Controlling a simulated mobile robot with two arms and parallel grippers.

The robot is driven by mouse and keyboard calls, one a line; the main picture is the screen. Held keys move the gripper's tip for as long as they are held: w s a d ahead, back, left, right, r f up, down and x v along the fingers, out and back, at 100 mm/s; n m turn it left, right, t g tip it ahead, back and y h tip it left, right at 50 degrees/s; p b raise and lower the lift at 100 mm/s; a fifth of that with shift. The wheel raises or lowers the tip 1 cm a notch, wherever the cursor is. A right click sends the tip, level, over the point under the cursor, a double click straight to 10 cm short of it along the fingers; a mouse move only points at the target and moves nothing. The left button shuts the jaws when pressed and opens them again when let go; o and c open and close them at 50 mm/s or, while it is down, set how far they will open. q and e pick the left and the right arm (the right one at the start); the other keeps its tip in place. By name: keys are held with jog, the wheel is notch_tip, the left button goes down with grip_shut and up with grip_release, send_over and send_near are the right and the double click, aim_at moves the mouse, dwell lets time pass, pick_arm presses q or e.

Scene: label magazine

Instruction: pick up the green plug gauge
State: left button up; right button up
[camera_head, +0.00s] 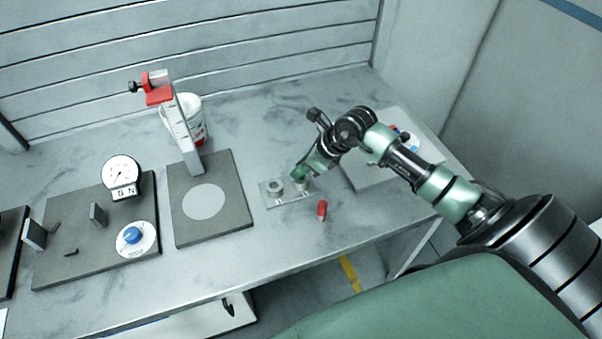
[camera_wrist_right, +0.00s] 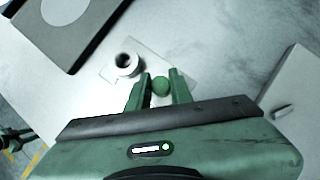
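The green plug gauge (camera_head: 299,174) stands at the right end of a small grey plate (camera_head: 270,202), beside a metal ring (camera_head: 275,187). My right gripper (camera_head: 303,171) is down at the gauge. In the right wrist view, the round green top of the gauge (camera_wrist_right: 160,86) sits between the two green fingertips (camera_wrist_right: 160,80). A narrow gap shows on each side of it, so the fingers look open around it. The gauge's lower part is hidden. The ring (camera_wrist_right: 127,63) is just left of the fingers there.
A red plug gauge (camera_head: 322,209) stands in front of the plate. A dark base with a grey disc (camera_head: 240,224) and a column with a red clamp (camera_head: 159,95) are to the left. A pale board (camera_head: 362,175) lies to the right, partly behind my arm.

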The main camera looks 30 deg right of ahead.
grip_shut()
pick_arm(q)
jog(key=shift+s+d, duration=0.4)
jog(key=shift+s, duration=0.35)
jog(key=shift+f, duration=0.1)
pick_arm(e)
jog(key=shift+r, duration=0.1)
